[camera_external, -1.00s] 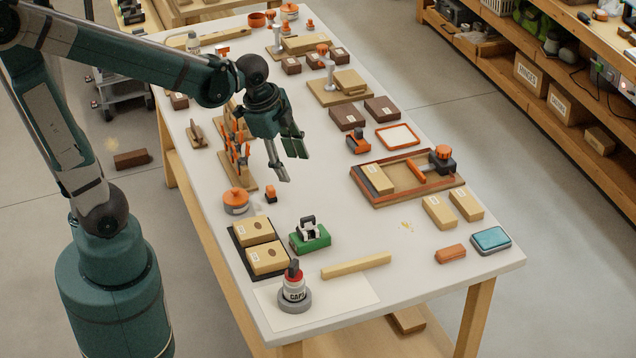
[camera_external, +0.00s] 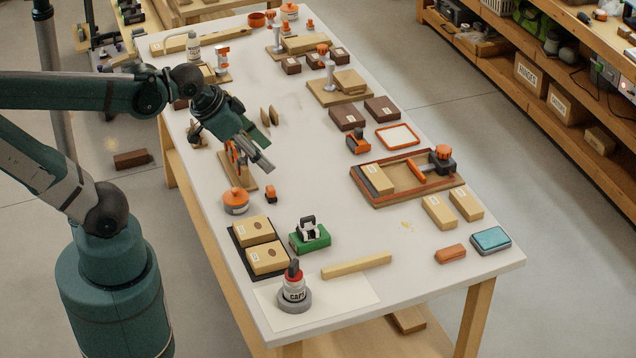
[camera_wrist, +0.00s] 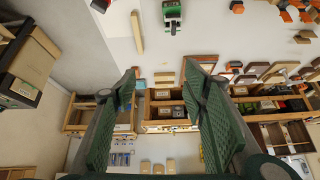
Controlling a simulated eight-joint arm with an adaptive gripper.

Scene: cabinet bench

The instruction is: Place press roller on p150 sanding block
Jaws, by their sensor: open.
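My gripper (camera_external: 264,153) is open and empty, tilted above the left side of the bench near a wooden rack (camera_external: 252,170) with orange tools. Its spread fingers frame the wrist view (camera_wrist: 160,80). I cannot tell for sure which thing is the press roller; a small orange and dark tool (camera_external: 358,142) lies right of the bench middle. Tan labelled blocks stand at the right (camera_external: 439,212), (camera_external: 467,204), in the wooden tray (camera_external: 410,194), and on a dark mat at the front left (camera_external: 254,230), (camera_external: 267,258). Their labels are too small to read, so the P150 block cannot be singled out.
A blue tin (camera_external: 491,240) is near the right edge.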

